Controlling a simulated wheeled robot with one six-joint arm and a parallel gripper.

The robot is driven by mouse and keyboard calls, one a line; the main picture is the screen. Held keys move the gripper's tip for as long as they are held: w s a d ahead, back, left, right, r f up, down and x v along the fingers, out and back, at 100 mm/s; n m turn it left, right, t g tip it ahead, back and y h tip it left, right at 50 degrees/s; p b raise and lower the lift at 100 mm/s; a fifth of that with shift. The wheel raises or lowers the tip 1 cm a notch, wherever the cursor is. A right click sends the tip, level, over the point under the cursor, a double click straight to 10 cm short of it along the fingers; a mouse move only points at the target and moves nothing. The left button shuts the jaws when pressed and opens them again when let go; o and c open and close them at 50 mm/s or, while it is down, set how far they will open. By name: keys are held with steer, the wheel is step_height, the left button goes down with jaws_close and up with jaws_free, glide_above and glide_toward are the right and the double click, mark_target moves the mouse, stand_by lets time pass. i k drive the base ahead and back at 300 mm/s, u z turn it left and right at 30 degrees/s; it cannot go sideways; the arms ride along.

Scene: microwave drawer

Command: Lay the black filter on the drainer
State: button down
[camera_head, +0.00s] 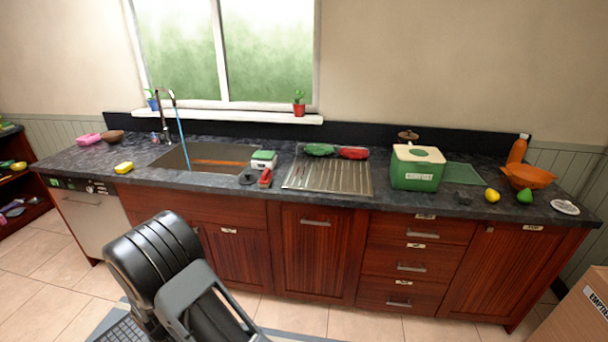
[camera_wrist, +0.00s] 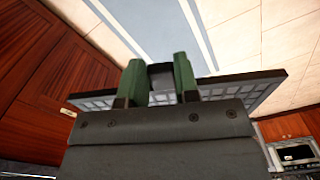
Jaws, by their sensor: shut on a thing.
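The black filter (camera_wrist: 245,88) is a flat dark panel with a pale grid. My gripper (camera_wrist: 160,76) is shut on its raised middle part, with one green finger on each side. In the head view a corner of the filter (camera_head: 122,331) shows low at the left, over the floor beside my arm; my arm hides the rest and the gripper. The drainer (camera_head: 328,178) is a grooved metal plate on the counter right of the sink, well apart from the filter. Its grooved front and middle are bare.
A green item (camera_head: 319,149) and a red item (camera_head: 353,153) lie at the drainer's back edge. A green compost box (camera_head: 417,168) stands at its right. A small scale (camera_head: 263,160) and a red object (camera_head: 265,178) are at its left. Cabinet fronts (camera_head: 316,250) stand below.

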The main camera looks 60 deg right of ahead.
mark_target(329, 173)
steer(key=z, duration=1.75)
